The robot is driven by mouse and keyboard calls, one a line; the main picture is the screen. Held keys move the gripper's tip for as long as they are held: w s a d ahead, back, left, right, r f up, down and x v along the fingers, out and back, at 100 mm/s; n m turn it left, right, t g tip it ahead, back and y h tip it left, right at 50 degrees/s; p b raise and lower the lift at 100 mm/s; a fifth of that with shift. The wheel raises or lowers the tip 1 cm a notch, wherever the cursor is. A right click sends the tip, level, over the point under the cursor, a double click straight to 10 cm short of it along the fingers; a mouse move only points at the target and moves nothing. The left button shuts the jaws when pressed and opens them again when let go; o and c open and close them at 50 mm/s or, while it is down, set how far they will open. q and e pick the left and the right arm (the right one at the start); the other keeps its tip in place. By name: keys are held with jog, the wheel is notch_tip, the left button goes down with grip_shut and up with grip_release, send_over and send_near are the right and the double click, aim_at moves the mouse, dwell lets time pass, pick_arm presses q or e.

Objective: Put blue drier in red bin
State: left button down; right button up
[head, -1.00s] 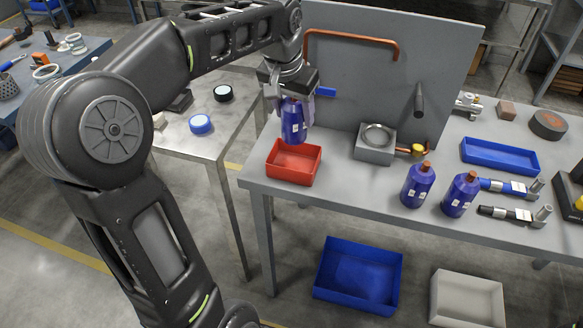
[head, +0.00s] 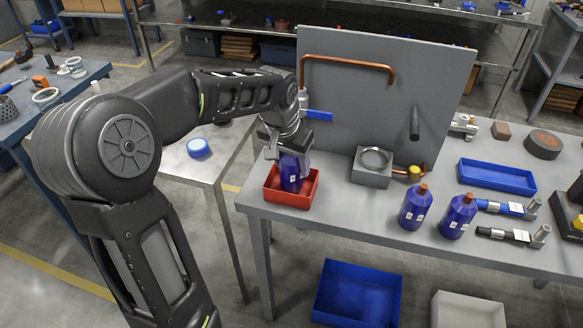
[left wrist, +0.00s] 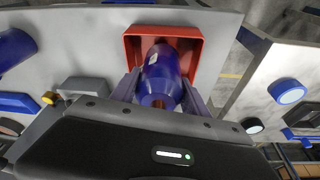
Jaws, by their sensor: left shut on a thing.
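A blue drier (head: 291,173), a bottle-shaped canister, is held by my left gripper (head: 289,157) at the red bin (head: 292,200) on the near left of the table. In the head view its lower part is inside the bin's rim. In the left wrist view the blue drier (left wrist: 162,77) lies between the two fingers, with the red bin (left wrist: 196,45) behind it. Whether its base touches the bin floor cannot be told. Two more blue driers with copper-coloured tops, one (head: 415,207) and another (head: 457,216), stand upright at the right. My right gripper is not in view.
A grey upright panel (head: 440,85) with a copper pipe (head: 345,60) stands behind the bin. A grey block with a ring (head: 372,168) is to the right. A blue tray (head: 497,176) lies farther right. Blue (head: 357,292) and grey (head: 467,310) bins are below the table.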

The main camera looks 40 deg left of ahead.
pick_arm(q)
jog(key=shift+f, duration=0.9)
jog(key=shift+f, duration=0.2)
jog(key=c, duration=0.6)
grip_release()
jog(key=shift+o, duration=0.2)
jog(key=shift+r, duration=0.1)
jog(key=v, duration=1.2)
